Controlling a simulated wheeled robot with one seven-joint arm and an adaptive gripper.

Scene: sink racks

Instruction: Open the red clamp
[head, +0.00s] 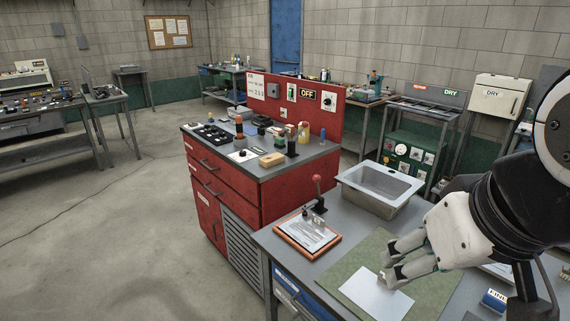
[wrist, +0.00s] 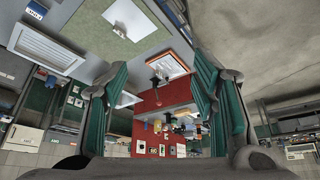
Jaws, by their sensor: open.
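The red clamp (head: 317,181) shows in the head view at the far edge of the near table, behind an orange-framed board (head: 283,237). Its red-tipped handle stands up from a dark base.
A grey sink basin (head: 378,192) stands right of the clamp. A white sheet (head: 372,296) lies on the green mat (head: 345,267). A red cabinet (head: 230,175) with bottles and parts on top stands beyond the table. Open floor lies to the left.

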